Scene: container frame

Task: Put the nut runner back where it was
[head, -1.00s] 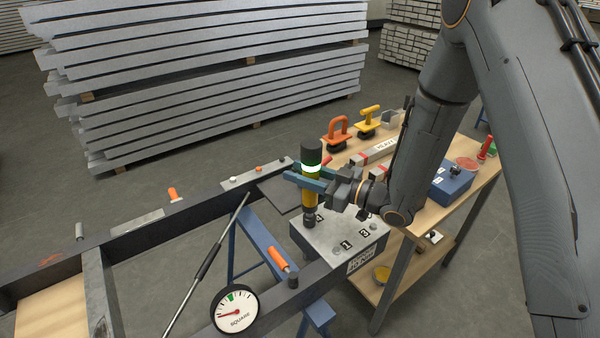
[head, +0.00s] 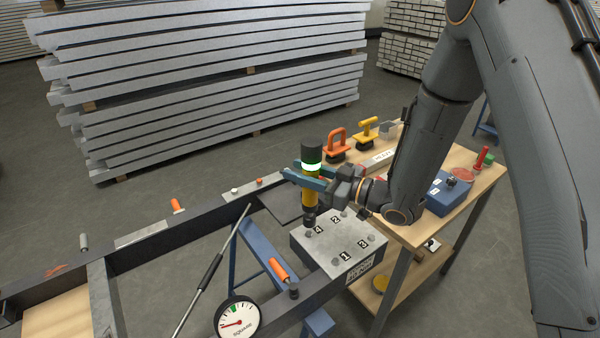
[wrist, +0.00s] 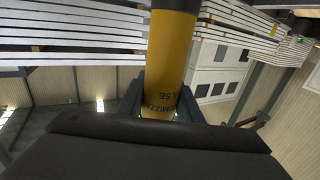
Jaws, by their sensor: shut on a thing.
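The nut runner (head: 310,190) is a yellow and black cylinder with a lit green-white ring near its top. It stands upright in my gripper (head: 311,176), whose bluish jaws are shut around its body. Its lower tip is over the bolt by number 4 on the grey metal block (head: 330,262); I cannot tell whether it touches. The block's top shows numbers 1 to 4 and several bolts. In the wrist view the nut runner's yellow body (wrist: 168,60) rises between the jaws, with printed lettering on it. Its lower end is hidden there.
A wooden bench (head: 463,190) at right holds an orange-handled tool (head: 338,141), a yellow-handled one (head: 367,130) and a blue box (head: 447,192). A dark steel frame (head: 190,230) runs left, with a round gauge (head: 236,322) in front. Stacked beams (head: 210,80) stand behind.

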